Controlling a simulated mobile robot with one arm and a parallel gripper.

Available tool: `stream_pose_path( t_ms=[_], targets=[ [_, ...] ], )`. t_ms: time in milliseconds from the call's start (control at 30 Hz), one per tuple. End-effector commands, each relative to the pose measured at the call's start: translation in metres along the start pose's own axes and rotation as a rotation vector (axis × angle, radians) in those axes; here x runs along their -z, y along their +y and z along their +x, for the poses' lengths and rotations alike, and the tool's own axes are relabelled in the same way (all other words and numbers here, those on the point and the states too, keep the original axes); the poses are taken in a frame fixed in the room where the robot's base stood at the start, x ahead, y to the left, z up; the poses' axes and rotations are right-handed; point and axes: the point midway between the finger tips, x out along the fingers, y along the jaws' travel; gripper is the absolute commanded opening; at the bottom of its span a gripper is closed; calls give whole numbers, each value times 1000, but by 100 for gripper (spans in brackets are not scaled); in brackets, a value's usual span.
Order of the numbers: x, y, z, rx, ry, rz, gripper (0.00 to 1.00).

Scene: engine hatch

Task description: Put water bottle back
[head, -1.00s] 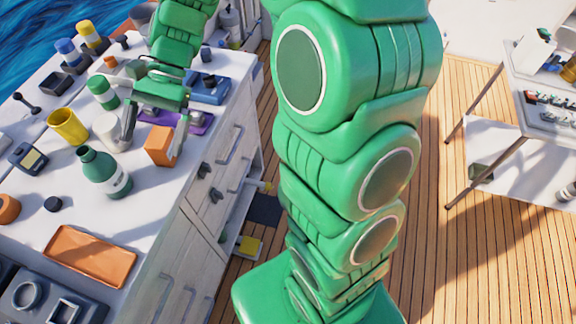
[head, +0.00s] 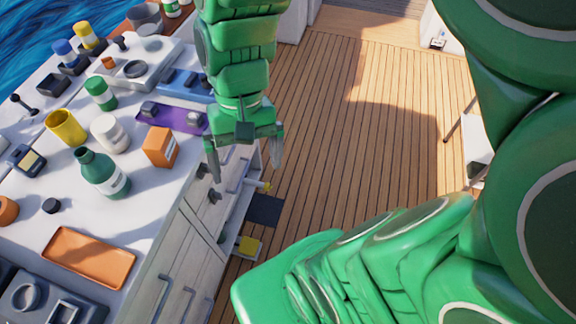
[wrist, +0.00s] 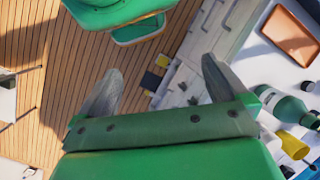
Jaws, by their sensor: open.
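A dark green bottle (head: 103,174) with a white label stands upright on the white counter (head: 185,200). It also shows in the wrist view (wrist: 285,106). My gripper (head: 244,172) is open and empty, past the counter's right edge, right of the bottles and pointing down. Its spread fingers show in the wrist view (wrist: 160,66) with nothing between them.
A yellow cup (head: 66,127), an orange box (head: 160,147), a purple tray (head: 172,119) and an orange tray (head: 88,257) sit on the counter. Drawer handles (head: 175,300) stick out of its side. The wooden deck (head: 330,150) to the right is largely clear.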

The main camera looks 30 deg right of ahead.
Motion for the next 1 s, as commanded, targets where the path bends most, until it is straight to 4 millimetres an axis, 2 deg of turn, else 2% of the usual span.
stream_pose_path(
  t_ms=[200, 400, 1000],
  targets=[
    [-26, 35, 2, -91, 79, -64, 100],
    [-40, 55, 4, -143, 113, -98, 100],
    [-43, 60, 5, -155, 120, -108, 100]
  ],
)
